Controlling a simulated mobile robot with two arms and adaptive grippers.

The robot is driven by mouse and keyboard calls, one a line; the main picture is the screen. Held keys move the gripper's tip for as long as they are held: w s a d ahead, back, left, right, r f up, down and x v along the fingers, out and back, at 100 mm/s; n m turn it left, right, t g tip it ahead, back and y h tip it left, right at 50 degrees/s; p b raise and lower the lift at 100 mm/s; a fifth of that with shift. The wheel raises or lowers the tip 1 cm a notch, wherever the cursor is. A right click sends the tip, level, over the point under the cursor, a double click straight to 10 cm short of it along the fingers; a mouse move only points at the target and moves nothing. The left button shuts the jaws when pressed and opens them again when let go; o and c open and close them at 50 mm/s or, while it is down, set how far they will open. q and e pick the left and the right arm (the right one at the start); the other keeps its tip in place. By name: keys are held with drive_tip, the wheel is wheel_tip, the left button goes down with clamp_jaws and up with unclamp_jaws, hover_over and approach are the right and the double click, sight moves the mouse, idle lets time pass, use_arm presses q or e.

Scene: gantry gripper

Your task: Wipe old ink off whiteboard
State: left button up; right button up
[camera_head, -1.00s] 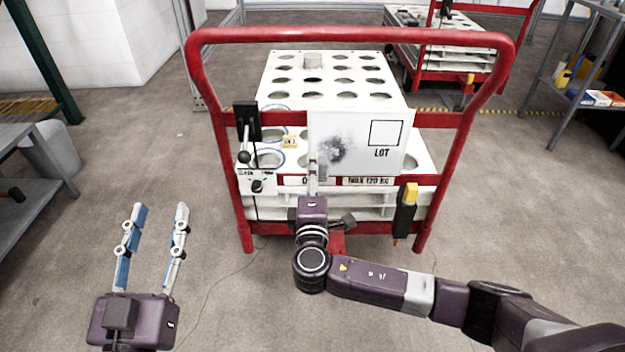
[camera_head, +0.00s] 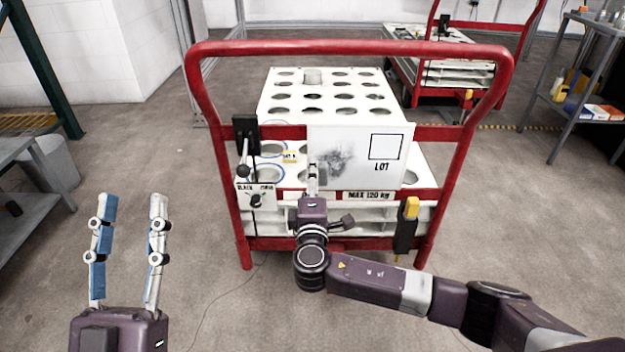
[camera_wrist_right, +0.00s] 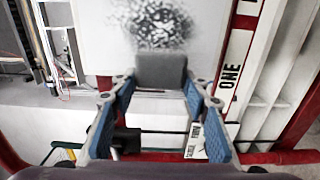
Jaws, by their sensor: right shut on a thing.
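The whiteboard (camera_head: 400,180) is fixed to the red cart's rails, with a printed square and "LOT" on its right half. A dark, smeared ink patch (camera_head: 335,162) is on its left half; it also shows speckled in the right wrist view (camera_wrist_right: 155,22). My right gripper (camera_head: 314,172) is in front of the board's left part, just below the ink. In the wrist view its fingers are shut on a grey eraser-like block (camera_wrist_right: 161,70), whose far edge meets the ink's lower edge. My left gripper (camera_head: 132,200) is open and empty at the left, away from the cart.
The red cart frame (camera_head: 350,48) surrounds the board, with a white perforated rack (camera_head: 300,103) behind. A black lever (camera_head: 245,150) hangs left of the board. A yellow-and-black holder (camera_head: 407,228) hangs at lower right. The floor around my left gripper is clear.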

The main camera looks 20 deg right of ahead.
use_arm(q)
drive_tip(key=shift+s+r, duration=0.1)
use_arm(e)
drive_tip(key=shift+w, duration=0.1)
idle(0.5)
use_arm(q)
drive_tip(key=shift+s+r, duration=0.15)
use_arm(e)
drive_tip(key=shift+w, duration=0.1)
use_arm(q)
drive_tip(key=shift+s+r, duration=0.1)
drive_tip(key=shift+s+a+r+t+h, duration=0.1)
drive_tip(key=shift+s+r+t+h, duration=0.05)
drive_tip(key=shift+r+t+h, duration=0.15)
use_arm(e)
drive_tip(key=shift+w+d, duration=0.1)
drive_tip(key=shift+w, duration=0.05)
use_arm(q)
drive_tip(key=shift+r, duration=0.1)
use_arm(e)
drive_tip(key=shift+w, duration=0.1)
use_arm(q)
drive_tip(key=shift+s+r, duration=0.2)
drive_tip(key=shift+s, duration=0.05)
drive_tip(key=shift+s+a+r+t+b, duration=0.1)
drive_tip(key=shift+s+r+t+b, duration=0.25)
drive_tip(key=shift+s+r+t, duration=0.3)
use_arm(e)
drive_tip(key=shift+w+d, duration=0.2)
drive_tip(key=shift+w, duration=0.25)
